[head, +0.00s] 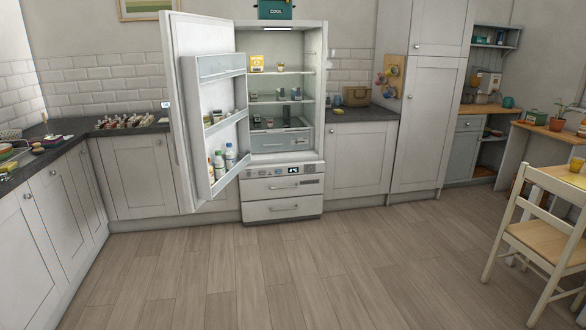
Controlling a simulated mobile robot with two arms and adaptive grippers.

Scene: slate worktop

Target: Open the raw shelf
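A white fridge (321,95) stands against the back wall with its door (205,110) swung wide open to the left. Inside are shelves with items, and a grey see-through bin (281,140) at the bottom of the compartment. Below are two white drawers: the upper drawer (262,187) with a handle and small dark labels, and the lower drawer (265,211) with a handle. The upper one looks shut; I cannot tell if the lower one sits slightly forward. The labels are too small to read, so I cannot tell which shelf is "raw". Neither of my grippers is in view.
Bottles (230,156) stand in the door's racks. The open door covers part of the left cabinets. A green box (275,10) sits on top of the fridge. The wooden floor (270,275) before the fridge is clear. A chair (540,240) and table stand at the right.

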